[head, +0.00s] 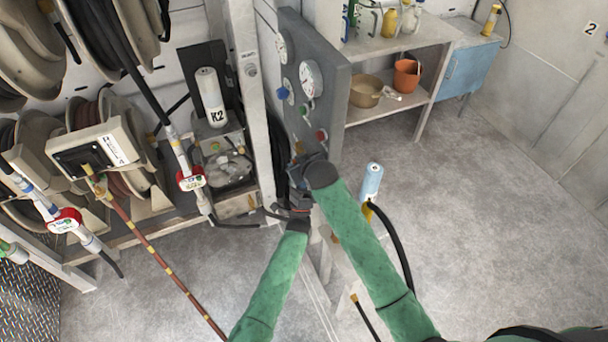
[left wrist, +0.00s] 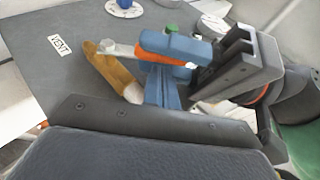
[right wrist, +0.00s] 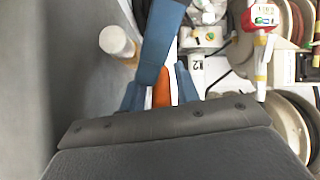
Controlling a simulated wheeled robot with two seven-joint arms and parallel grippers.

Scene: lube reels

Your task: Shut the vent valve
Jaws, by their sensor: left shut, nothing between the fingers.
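The vent valve's ochre lever (left wrist: 117,74) shows in the left wrist view. It runs from a silver hub at the panel down to a pale end beside my left fingers; whether they touch I cannot tell. The "VENT" label (left wrist: 60,45) is on the grey panel (head: 314,88), left of the lever. My left gripper (left wrist: 160,86) is shut and empty, close to the lever end. My right gripper (left wrist: 178,50) reaches in from the right, its blue and orange finger just beside the hub. Its opening is unclear. In the head view both grippers crowd together at the panel's lower edge, hiding the valve.
The panel carries gauges (head: 311,78), a blue knob (head: 283,93) and a red knob (head: 321,135). Hose reels (head: 110,145) stand at left. A light-blue bottle (head: 372,182) stands right of my right arm. A shelf (head: 392,103) stands behind; open floor lies at right.

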